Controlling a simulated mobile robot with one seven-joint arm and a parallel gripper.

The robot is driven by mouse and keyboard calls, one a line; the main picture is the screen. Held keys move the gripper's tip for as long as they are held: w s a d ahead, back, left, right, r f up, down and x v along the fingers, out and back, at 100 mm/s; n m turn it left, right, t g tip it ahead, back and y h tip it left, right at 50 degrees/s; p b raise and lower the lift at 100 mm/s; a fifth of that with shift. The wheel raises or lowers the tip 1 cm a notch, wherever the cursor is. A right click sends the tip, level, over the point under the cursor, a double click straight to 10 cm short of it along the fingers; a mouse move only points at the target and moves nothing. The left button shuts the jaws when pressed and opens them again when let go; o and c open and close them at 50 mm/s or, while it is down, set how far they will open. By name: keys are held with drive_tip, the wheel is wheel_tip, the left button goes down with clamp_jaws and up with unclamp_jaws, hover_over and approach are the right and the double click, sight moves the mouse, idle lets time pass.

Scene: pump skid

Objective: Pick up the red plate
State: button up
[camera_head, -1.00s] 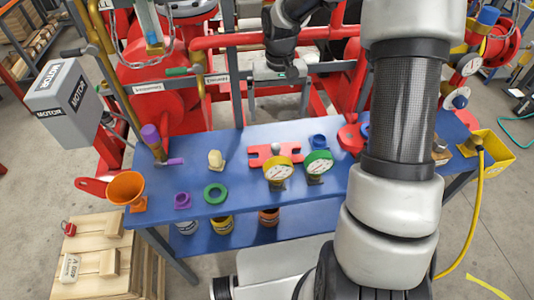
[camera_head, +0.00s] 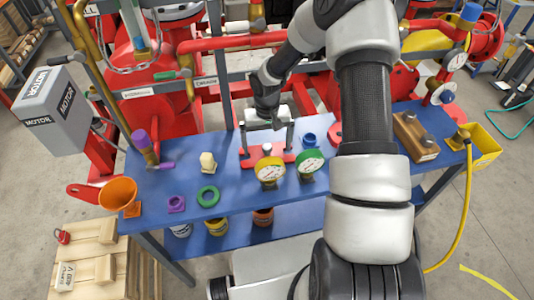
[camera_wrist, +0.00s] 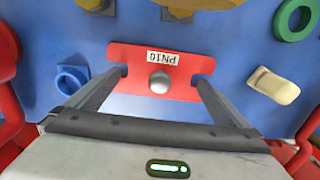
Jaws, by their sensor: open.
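The red plate (camera_head: 250,162) lies flat on the blue bench, behind the two gauges. In the wrist view the red plate (camera_wrist: 135,58) has a white PN10 label and a round silver knob (camera_wrist: 159,82) near its middle. My gripper (camera_head: 267,150) is open and points down over the plate. In the wrist view the fingers of my gripper (camera_wrist: 160,74) are one on each side of the knob, apart from it, near the plate's left and right ends. I cannot tell whether the fingertips touch the plate.
A yellow gauge (camera_head: 269,171) and a green gauge (camera_head: 309,164) stand just in front. A blue fitting (camera_head: 309,141) is to the right, a cream block (camera_head: 208,161) and green ring (camera_head: 208,196) to the left. Red pipework (camera_head: 235,44) rises behind the blue bench (camera_head: 232,218).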

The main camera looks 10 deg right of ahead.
drive_tip(key=shift+f, duration=1.15)
drive_tip(key=c, duration=1.4)
drive_tip(key=shift+o, duration=0.2)
drive_tip(key=shift+w+r, duration=0.1)
drive_tip(key=shift+r, duration=0.05)
